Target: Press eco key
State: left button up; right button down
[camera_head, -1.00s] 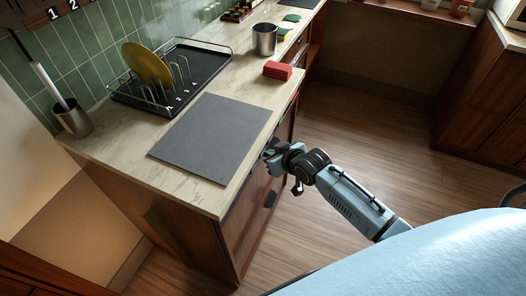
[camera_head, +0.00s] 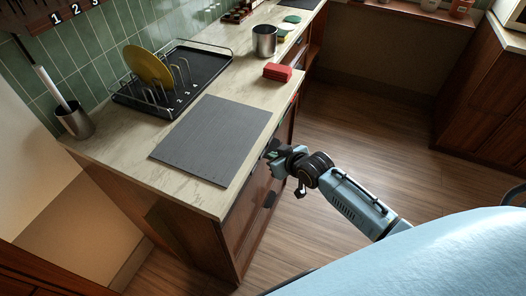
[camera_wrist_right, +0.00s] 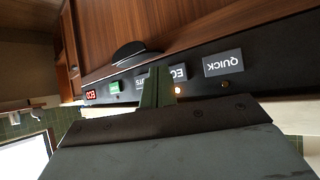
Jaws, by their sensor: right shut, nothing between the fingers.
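The dark control panel (camera_wrist_right: 252,81) runs along the front under the counter edge in the right wrist view. Its labels appear upside down. A grey key reading "EC…" (camera_wrist_right: 179,73) is partly hidden by my right gripper's fingers. I take it for the eco key. Contact cannot be told. The right gripper also shows in the head view (camera_head: 272,155). My left gripper is out of view.
A green label (camera_wrist_right: 114,87) and a small red display (camera_wrist_right: 90,94) sit further left on the panel. A dark handle (camera_wrist_right: 130,52) juts out nearby.

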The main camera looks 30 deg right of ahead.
jog(key=shift+s+d, duration=0.1)
jog(key=s+d+p, duration=0.2)
jog(key=s+d, duration=0.1)
jog(key=shift+s+d, duration=0.1)
jog(key=shift+s, duration=0.3)
dwell(0.9)
jog(key=s+f+g+h+b, duration=0.1)
jog(key=s+f+g, duration=0.1)
jog(key=s+f, duration=0.8)
jog(key=s+f+g+b, duration=0.2)
jog(key=s+f, duration=0.4)
jog(key=f, duration=0.7)
jog(key=s+a+f+g, duration=0.1)
jog(key=s+f, duration=0.3)
jog(key=s, duration=0.4)
jog(key=s+a+f+g+b, duration=0.1)
jog(key=s+f, duration=0.3)
jog(key=s, duration=0.5)
jog(key=s+a+f+g, duration=0.3)
jog(key=s+f, duration=0.2)
jog(key=s, duration=0.4)
jog(key=shift+s+g+h+b, duration=0.2)
jog(key=shift+g+h+b, duration=0.1)
jog(key=shift+b, duration=0.1)
